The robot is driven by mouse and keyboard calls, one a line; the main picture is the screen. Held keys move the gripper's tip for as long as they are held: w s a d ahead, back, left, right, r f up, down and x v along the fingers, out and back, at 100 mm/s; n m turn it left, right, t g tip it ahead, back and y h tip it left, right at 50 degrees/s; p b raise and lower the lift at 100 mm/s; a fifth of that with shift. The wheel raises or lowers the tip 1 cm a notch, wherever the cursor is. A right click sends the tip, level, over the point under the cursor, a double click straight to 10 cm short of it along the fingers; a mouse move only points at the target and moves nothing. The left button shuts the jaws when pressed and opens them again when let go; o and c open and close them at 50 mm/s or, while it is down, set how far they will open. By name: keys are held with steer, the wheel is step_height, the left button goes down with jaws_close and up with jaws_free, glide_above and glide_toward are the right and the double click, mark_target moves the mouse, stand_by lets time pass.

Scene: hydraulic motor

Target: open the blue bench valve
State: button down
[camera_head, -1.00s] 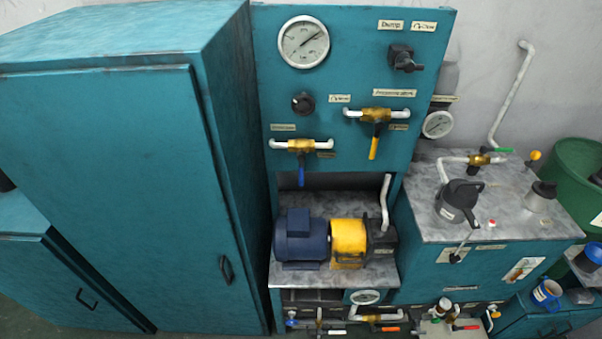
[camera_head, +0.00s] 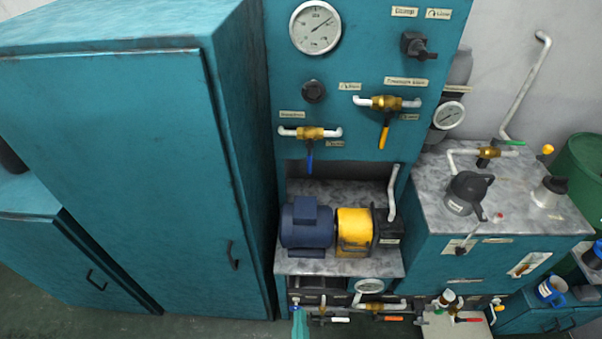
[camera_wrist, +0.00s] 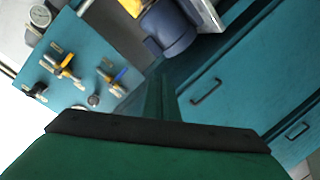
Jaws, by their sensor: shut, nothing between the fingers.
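A brass valve with a long blue handle (camera_head: 309,160) is on the teal panel, left of the yellow-handled valve; its handle hangs down. The blue handle also shows in the wrist view (camera_wrist: 120,75). Below the motor bench is a lower row of pipes and small valves (camera_head: 378,306), where a small blue part (camera_head: 295,302) shows at the left end, partly covered. My green gripper (camera_head: 298,312) shows at the bottom edge, in front of that left end. In the wrist view my gripper (camera_wrist: 161,88) is shut and empty. I cannot tell whether it touches anything.
A blue motor with a yellow coupling (camera_head: 353,230) sits on the bench (camera_head: 340,266). A tall teal cabinet (camera_head: 120,170) stands at the left. A grey-topped teal tank (camera_head: 500,215) stands at the right. Orange and red handles (camera_head: 392,318) are in the lower row.

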mark_target(309, 157)
steer(key=w+a+r+n, duration=0.2)
steer(key=w+r+n, duration=0.1)
steer(key=w, duration=0.6)
steer(key=w+a+r+n+t+h, duration=0.1)
steer(key=w+r+n, duration=0.2)
steer(key=w+r, duration=0.3)
steer(key=w+a+r+n+h, duration=0.1)
steer(key=w+r, duration=0.4)
steer(key=w, duration=0.7)
steer(key=shift+a+n+t, duration=0.4)
steer(key=shift+a+n, duration=0.45)
steer(key=shift+n, duration=0.15)
steer(key=shift+w, duration=0.1)
steer(key=w+d, duration=0.4)
steer(key=w, duration=0.7)
steer(key=shift+s, duration=0.1)
